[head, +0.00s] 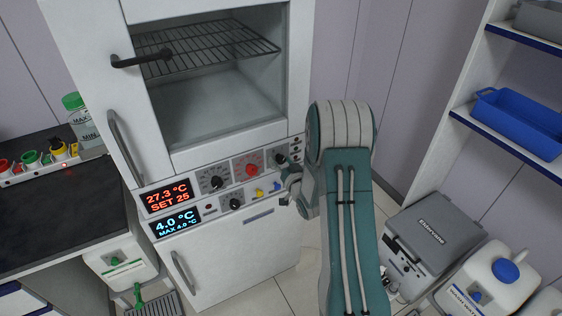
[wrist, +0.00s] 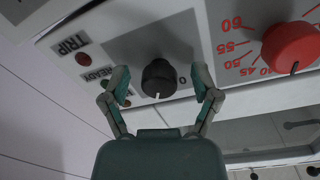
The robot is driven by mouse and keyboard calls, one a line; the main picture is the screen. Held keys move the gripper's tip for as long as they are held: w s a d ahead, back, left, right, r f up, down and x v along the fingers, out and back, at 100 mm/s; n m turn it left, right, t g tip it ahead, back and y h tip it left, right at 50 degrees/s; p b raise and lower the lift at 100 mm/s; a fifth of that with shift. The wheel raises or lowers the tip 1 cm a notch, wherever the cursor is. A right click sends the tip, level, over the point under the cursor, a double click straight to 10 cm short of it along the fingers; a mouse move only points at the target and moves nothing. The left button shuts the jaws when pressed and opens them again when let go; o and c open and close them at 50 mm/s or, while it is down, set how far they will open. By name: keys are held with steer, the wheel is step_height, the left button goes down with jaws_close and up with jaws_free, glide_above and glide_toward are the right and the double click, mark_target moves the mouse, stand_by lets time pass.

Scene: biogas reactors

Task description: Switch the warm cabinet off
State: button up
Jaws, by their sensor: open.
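The white warm cabinet (head: 190,147) stands in the head view with its glass door shut and a wire rack inside. Its red display (head: 168,196) reads 27.3 °C, SET 25. In the wrist view a black knob (wrist: 159,77) sits on a dark grey plate, with a "0" to its right. The knob's white mark points toward the picture's bottom, not at the "0". My gripper (wrist: 161,88) is open, with one finger on either side of the knob; I cannot tell whether they touch it. My gripper (head: 291,182) also shows at the panel's right end.
A red dial (wrist: 291,46) with numbers is close beside the knob. TRIP and READY lamps (wrist: 83,60) are on its other side. A lower blue display (head: 175,223) reads 4.0 °C. A grey box (head: 440,235) and white canister (head: 490,275) stand right of my arm.

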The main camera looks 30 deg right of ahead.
steer(key=shift+d, duration=0.1)
jaws_close()
steer(key=n, duration=0.5)
steer(key=shift+n, duration=0.4)
steer(key=n, duration=0.6)
steer(key=shift+y, duration=0.4)
steer(key=shift+n, duration=0.3)
jaws_free()
steer(key=shift+w, duration=0.1)
